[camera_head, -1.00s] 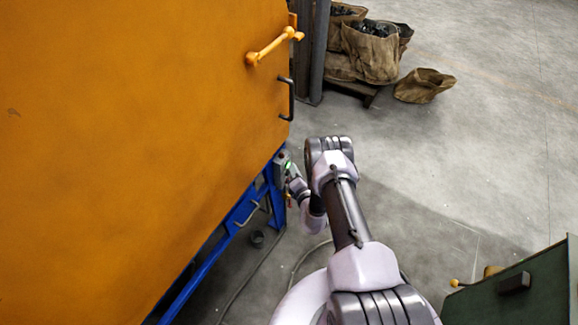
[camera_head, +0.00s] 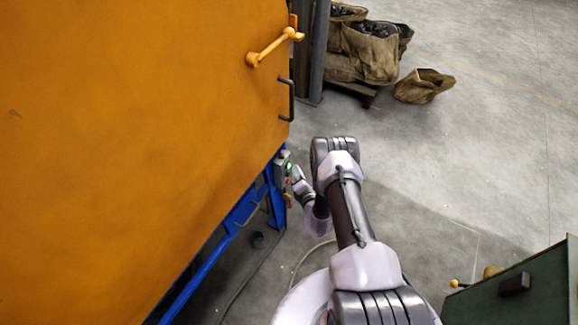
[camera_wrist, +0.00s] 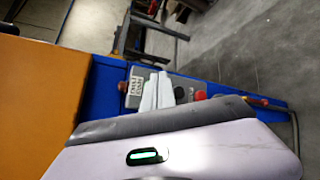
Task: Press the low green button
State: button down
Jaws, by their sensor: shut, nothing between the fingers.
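No green button shows on the box there.
A red button (camera_wrist: 200,95) sits right of the fingers on the box. The orange drum (camera_head: 130,130) fills the left, with a handle (camera_head: 287,98). Cables lie on the floor. Sacks (camera_head: 372,50) stand at the back. A green cabinet (camera_head: 525,285) stands front right. The floor to the right is clear.

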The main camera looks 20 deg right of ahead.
jog(key=shift+s+d, duration=0.1)
jog(key=s+d, duration=0.1)
jog(key=s, duration=0.1)
jog(key=s+d+p, duration=0.1)
jog(key=d, duration=0.1)
jog(key=shift+s, duration=0.4)
dwell(0.6)
